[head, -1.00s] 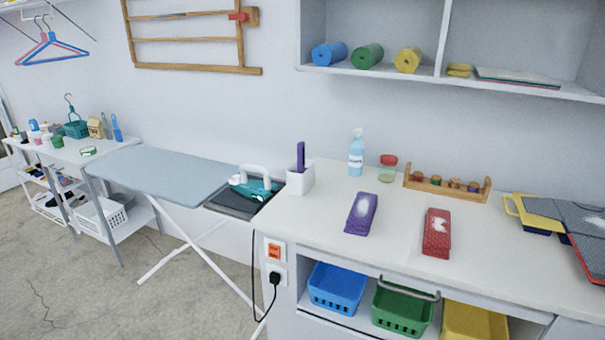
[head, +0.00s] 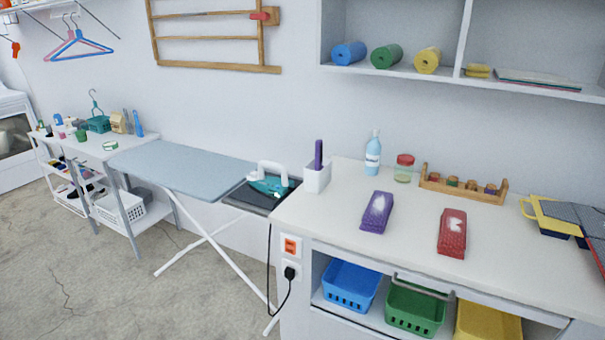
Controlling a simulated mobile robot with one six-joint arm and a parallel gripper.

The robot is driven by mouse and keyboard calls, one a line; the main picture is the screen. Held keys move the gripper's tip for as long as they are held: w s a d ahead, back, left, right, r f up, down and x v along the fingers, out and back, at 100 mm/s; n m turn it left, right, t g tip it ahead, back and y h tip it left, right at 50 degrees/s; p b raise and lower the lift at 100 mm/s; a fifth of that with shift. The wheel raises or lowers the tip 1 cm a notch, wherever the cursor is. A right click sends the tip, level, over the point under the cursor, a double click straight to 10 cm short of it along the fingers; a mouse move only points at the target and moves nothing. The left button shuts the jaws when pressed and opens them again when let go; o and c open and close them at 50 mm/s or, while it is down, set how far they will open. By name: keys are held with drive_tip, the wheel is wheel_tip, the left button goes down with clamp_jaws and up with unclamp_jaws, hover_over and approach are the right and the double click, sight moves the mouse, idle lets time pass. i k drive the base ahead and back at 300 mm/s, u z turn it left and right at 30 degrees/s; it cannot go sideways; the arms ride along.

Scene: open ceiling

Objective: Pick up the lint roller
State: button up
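I cannot clearly make out a lint roller. A purple upright handle (head: 318,154) sticks up out of a white square holder (head: 317,179) at the left end of the counter, and the holder hides its lower part. It may be the lint roller, but I cannot tell. Small upright blue items (head: 138,123) on the far-left shelf unit are too small to identify. My gripper is not in view.
An ironing board (head: 185,168) with a teal iron (head: 270,182) stands left. Open floor (head: 110,270) lies in front.

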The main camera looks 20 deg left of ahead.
sight(319, 154)
drive_tip(key=u, duration=1.1)
drive_tip(key=i, duration=0.6)
drive_tip(key=z, duration=1.15)
drive_tip(key=k, duration=0.1)
drive_tip(key=u, duration=2.15)
drive_tip(key=i, duration=0.95)
